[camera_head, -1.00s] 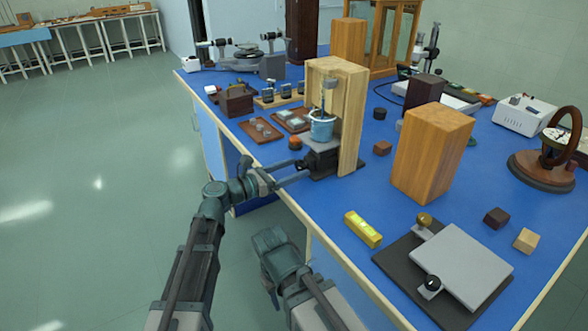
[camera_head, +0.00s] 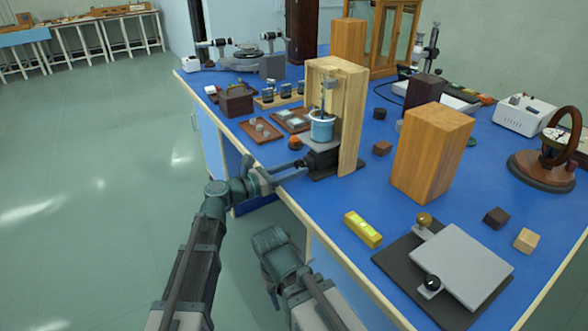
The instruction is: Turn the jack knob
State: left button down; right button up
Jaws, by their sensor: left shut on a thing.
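A small dark jack (camera_head: 322,160) stands near the bench's left edge, inside an open wooden frame (camera_head: 350,115). A blue beaker (camera_head: 321,128) sits on top of it, with a thin rod hanging above. My left gripper (camera_head: 294,168) reaches in from the left, low at the jack's left side. It is shut on the jack knob, which is mostly hidden by the fingers. A teal and grey part of my right arm shows at the bottom, below the bench edge; its gripper cannot be made out.
An orange-topped object (camera_head: 295,143) stands just behind my left fingers. A brown tray (camera_head: 261,130) lies farther back. A wooden block (camera_head: 430,150) stands to the right. A yellow bar (camera_head: 362,229) and a grey plate with knobs (camera_head: 463,265) lie at the front right.

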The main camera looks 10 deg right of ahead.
pick_arm(q)
jog(key=shift+m, duration=0.3)
jog(key=m, duration=0.3)
jog(key=shift+m, duration=2.6)
jog(key=shift+c, duration=2.1)
grip_release()
